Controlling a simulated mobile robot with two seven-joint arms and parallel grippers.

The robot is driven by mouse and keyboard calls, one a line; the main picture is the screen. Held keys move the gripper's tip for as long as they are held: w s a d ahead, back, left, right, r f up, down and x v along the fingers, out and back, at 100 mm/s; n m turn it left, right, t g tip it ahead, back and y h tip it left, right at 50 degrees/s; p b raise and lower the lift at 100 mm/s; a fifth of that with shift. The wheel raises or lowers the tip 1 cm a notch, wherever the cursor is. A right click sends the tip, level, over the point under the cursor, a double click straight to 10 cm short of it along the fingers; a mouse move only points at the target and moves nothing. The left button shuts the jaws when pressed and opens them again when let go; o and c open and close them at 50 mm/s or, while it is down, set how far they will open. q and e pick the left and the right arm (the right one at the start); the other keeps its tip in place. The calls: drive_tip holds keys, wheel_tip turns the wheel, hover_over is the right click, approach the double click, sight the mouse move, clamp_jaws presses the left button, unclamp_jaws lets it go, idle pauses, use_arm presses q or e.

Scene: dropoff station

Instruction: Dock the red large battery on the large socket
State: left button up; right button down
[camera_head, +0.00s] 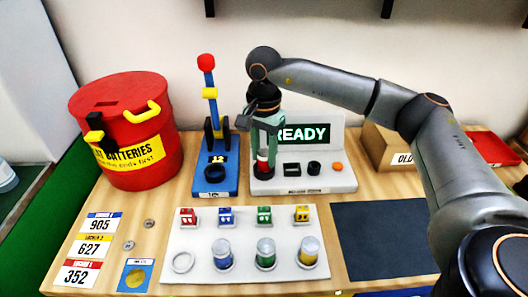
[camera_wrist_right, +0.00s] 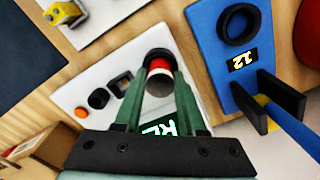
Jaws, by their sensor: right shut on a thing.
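The red large battery (camera_head: 262,161), a short cylinder with red and pale bands, stands upright between the fingers of my right gripper (camera_head: 264,130) at the left end of the grey charger. In the right wrist view the battery (camera_wrist_right: 158,72) shows between the green fingers of the gripper (camera_wrist_right: 158,95), which is shut on it. The large socket (camera_wrist_right: 158,54), a black ring, surrounds or lies right behind the battery's lower end. I cannot tell how deep the battery sits. My left gripper is not in view.
The charger (camera_head: 335,178) has a READY screen, two smaller sockets and an orange button. A blue stand (camera_head: 215,185) with a lever is close left. A red battery bin (camera_head: 125,165) stands farther left. A white tray (camera_head: 200,282) in front holds blue, green and yellow batteries and an empty ring.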

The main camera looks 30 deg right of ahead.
sight(265, 153)
drive_tip(key=shift+f, duration=0.4)
drive_tip(key=c, duration=0.8)
unclamp_jaws()
drive_tip(key=shift+o, duration=0.2)
drive_tip(key=shift+r, duration=0.1)
wheel_tip(265, 153, up, 11)
drive_tip(key=p, duration=0.7)
drive_tip(key=shift+p, duration=0.4)
drive_tip(key=shift+s, duration=0.15)
